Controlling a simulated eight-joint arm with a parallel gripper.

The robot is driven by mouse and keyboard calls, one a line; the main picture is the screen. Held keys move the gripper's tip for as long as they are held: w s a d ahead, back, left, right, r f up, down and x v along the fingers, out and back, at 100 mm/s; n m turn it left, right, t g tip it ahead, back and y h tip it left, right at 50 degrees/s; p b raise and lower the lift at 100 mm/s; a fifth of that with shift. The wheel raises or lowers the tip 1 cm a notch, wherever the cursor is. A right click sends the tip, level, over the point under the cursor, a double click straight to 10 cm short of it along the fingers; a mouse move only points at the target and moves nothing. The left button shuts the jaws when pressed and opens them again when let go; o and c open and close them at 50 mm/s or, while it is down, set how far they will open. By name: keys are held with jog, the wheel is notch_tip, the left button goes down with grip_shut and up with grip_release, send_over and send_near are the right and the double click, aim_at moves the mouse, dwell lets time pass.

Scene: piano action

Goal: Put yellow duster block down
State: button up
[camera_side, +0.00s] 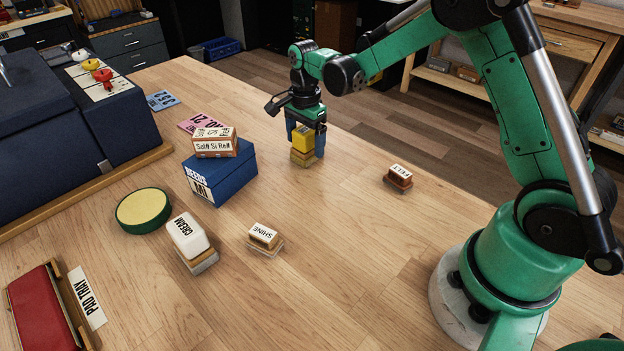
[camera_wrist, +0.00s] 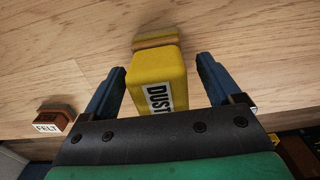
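The yellow duster block (camera_side: 302,139) stands upright on the wooden table near its far edge, its tan foot (camera_side: 302,158) appearing to rest on the wood. In the wrist view the yellow duster block (camera_wrist: 157,85) shows a white label reading "DUST", partly cut off by my gripper's body. My gripper (camera_side: 306,136) is directly above and around it, pointing down. In the wrist view the blue fingers of my gripper (camera_wrist: 160,68) are spread on either side of the block, with a gap at each side. The gripper is open and holds nothing.
A blue box (camera_side: 222,178) with a labelled block on top stands left of the duster. The FELT block (camera_side: 398,179) is to the right; SHINE (camera_side: 264,237) and CREAM (camera_side: 188,236) blocks and a round yellow-green pad (camera_side: 143,211) are nearer. Bare table lies between.

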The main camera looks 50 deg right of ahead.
aim_at(305, 129)
notch_tip(305, 129, up, 12)
jog(key=shift+r, duration=0.1)
jog(key=s+a+n+t, duration=0.3)
jog(key=s+n, duration=0.3)
jog(key=n, duration=0.3)
jog(key=s+a+f+n+t, duration=0.1)
jog(key=s+a+n+t, duration=0.2)
jog(key=s+n, duration=0.4)
jog(key=shift+s+n+t, duration=0.15)
jog(key=shift+n+t, duration=0.45)
jog(key=shift+n, duration=0.4)
